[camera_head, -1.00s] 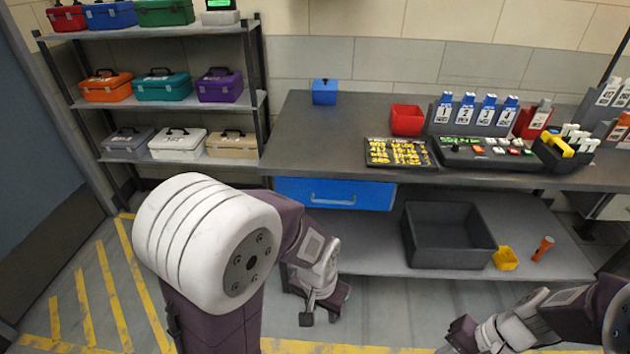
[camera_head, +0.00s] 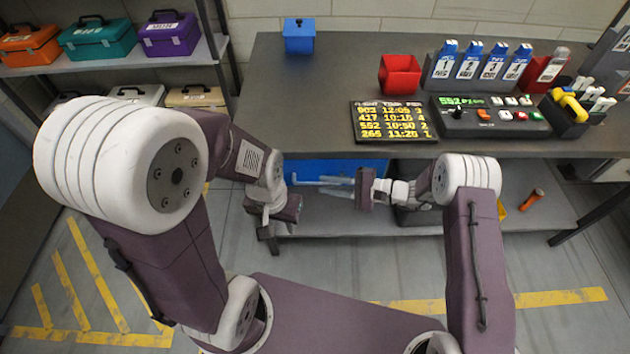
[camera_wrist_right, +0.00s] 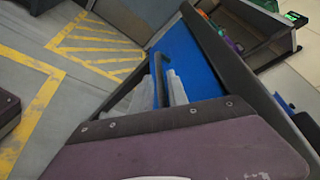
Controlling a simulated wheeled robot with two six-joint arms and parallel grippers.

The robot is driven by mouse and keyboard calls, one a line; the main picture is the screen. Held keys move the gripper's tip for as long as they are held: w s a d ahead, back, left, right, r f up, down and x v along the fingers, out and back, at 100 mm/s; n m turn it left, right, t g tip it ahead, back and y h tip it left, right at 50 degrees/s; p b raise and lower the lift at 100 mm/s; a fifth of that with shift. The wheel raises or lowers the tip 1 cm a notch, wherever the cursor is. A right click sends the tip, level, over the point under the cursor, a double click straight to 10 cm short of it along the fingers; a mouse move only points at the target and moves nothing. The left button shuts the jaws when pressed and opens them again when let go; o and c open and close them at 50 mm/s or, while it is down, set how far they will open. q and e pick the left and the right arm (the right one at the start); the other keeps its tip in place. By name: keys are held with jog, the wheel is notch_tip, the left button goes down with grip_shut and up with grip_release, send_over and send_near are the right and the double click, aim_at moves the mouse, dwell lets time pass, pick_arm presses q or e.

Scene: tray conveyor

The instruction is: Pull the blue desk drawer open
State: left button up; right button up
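The blue drawer (camera_head: 338,166) sits under the desk top, partly hidden by the desk edge and my right gripper; whether it stands slightly out I cannot tell. Its blue front (camera_wrist_right: 195,58) and dark-looking bar handle (camera_wrist_right: 158,82) show in the right wrist view. My right gripper (camera_head: 318,186) is in front of the drawer, pointing left. In the wrist view its pale fingers (camera_wrist_right: 163,88) lie on either side of the handle with gaps visible, so it looks open. My left gripper (camera_head: 268,226) hangs left of it, apart from the drawer; its finger opening is unclear.
The desk top (camera_head: 300,115) carries a blue box (camera_head: 299,37), a red bin (camera_head: 399,75), a flight board (camera_head: 392,121) and a control panel (camera_head: 490,118). A shelf (camera_head: 190,60) with toolboxes stands at the left. An orange cylinder (camera_head: 532,200) lies on the lower shelf.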

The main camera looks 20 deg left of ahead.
aim_at(322, 184)
jog(key=x, duration=0.4)
grip_shut()
dwell(1.4)
